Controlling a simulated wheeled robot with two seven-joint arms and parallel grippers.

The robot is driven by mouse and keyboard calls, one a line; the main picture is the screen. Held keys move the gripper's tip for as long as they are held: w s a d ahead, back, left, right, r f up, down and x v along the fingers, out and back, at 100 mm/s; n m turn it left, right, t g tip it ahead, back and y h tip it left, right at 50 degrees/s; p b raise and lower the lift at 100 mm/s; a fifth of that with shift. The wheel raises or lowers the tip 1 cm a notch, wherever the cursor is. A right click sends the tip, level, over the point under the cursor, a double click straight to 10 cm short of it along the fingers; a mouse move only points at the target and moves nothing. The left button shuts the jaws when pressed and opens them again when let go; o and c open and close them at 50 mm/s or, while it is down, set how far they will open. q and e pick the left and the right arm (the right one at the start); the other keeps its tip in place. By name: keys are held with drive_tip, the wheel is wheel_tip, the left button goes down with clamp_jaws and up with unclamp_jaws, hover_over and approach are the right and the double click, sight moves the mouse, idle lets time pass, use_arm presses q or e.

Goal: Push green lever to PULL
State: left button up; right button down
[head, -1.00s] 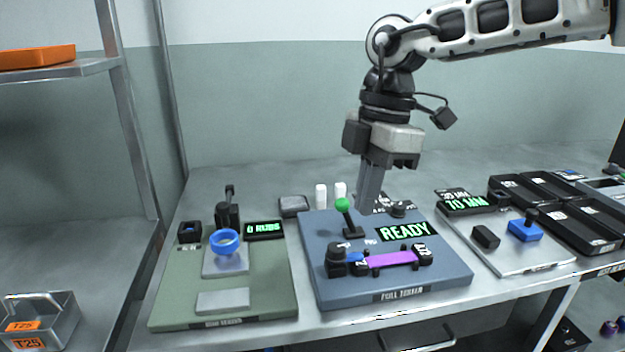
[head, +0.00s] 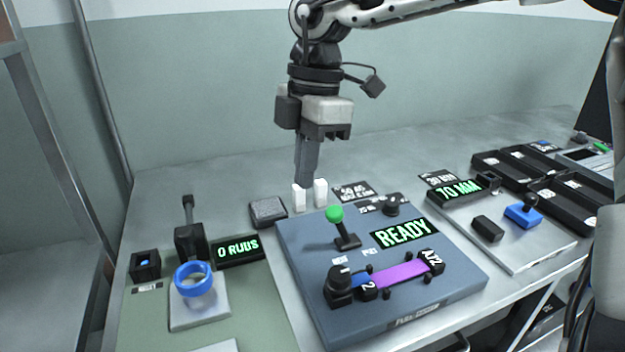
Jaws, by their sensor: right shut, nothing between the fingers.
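The green-knobbed lever (head: 334,214) stands on the blue-grey pull tester (head: 300,262), its black stem tilted to the left from its base. Small labels lie in front of the lever, too small to read surely. The tester's display (head: 404,232) reads READY. A purple strip (head: 400,273) is held between black clamps at the tester's front. My right gripper (head: 305,183) points down, shut and empty, behind and to the left of the green knob, apart from it. My left gripper is not in view.
Two white cylinders (head: 320,193) stand close by the right fingertips. A dark grey block (head: 267,211) lies left of them. The rub station with a blue ring (head: 193,279) is at left. A plate with a blue-based lever (head: 522,215) is at right.

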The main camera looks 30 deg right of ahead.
sight(339, 227)
drive_tip(key=f, duration=0.3)
drive_tip(key=a+f, duration=0.1)
drive_tip(key=f, duration=0.4)
drive_tip(key=shift+s+a+f+p, duration=0.15)
drive_tip(key=shift+a+f+p, duration=0.05)
drive_tip(key=shift+f+p, duration=0.15)
use_arm(q)
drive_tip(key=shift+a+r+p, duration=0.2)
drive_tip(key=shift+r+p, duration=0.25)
drive_tip(key=shift+p, duration=0.4)
use_arm(e)
drive_tip(key=d, duration=0.4)
drive_tip(key=shift+r, duration=0.4)
drive_tip(key=shift+d, duration=0.1)
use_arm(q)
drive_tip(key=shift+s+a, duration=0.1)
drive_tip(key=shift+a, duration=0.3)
use_arm(e)
drive_tip(key=shift+s+d+r+y, duration=0.1)
drive_tip(key=shift+d+r+y, duration=0.1)
drive_tip(key=shift+y, duration=0.2)
